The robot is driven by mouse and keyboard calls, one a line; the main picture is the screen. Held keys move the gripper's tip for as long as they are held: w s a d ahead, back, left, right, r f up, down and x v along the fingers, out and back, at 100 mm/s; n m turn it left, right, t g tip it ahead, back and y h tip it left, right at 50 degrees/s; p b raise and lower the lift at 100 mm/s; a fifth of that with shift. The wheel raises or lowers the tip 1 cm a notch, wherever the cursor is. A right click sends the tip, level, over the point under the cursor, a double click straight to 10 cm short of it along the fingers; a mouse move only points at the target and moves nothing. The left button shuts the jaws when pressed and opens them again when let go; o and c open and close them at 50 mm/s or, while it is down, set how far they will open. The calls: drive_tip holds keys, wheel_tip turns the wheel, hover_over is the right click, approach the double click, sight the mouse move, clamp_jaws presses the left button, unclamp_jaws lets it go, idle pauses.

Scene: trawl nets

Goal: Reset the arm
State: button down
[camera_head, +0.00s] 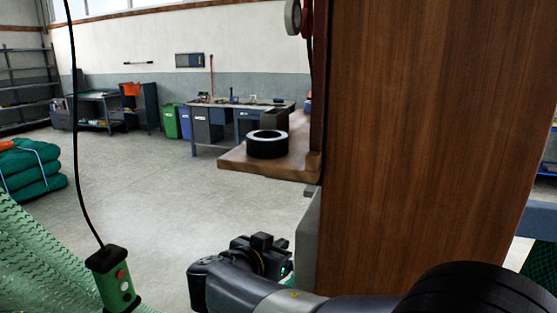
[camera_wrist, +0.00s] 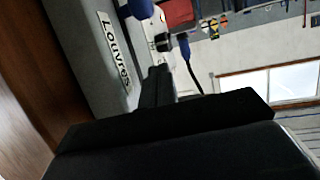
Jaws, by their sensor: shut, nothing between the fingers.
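My arm reaches in along the bottom of the head view, low in front of the wooden cabinet. My gripper (camera_head: 264,243) is at its left end, below the wooden shelf and apart from it. In the wrist view, my dark gripper (camera_wrist: 156,82) is shut with nothing held.
A wooden cabinet side (camera_head: 415,130) fills the right. A shelf (camera_head: 240,163) juts from it, bearing a black roll (camera_head: 267,144). A green pendant control (camera_head: 112,280) hangs at left beside green netting (camera_head: 35,265). A workbench (camera_head: 236,105) stands behind; the floor between is clear.

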drive_tip(key=s+a+r+p, duration=0.2)
drive_tip(key=s+a+r, duration=0.3)
drive_tip(key=s+r, duration=0.4)
drive_tip(key=shift+s+a+r, duration=0.25)
drive_tip(key=shift+r, duration=0.4)
